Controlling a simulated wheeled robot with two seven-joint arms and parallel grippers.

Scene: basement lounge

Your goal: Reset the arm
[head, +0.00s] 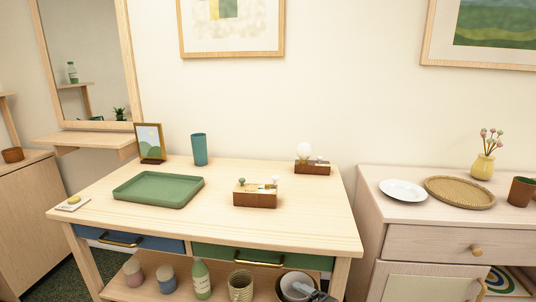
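My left gripper is not in view. A small grey part (316,295) shows at the bottom edge, in front of a dark bowl (290,279). It looks like the tip of my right gripper, cut off by the frame. I cannot tell whether it is open or shut, or whether it holds anything. No arm is over the table top.
A wooden table (300,225) bears a green tray (158,190), a teal cup (199,149), a framed picture (150,142) and two wooden blocks with knobs (255,198). A lower shelf holds jars and a bottle (201,280). A cabinet (430,240) stands right.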

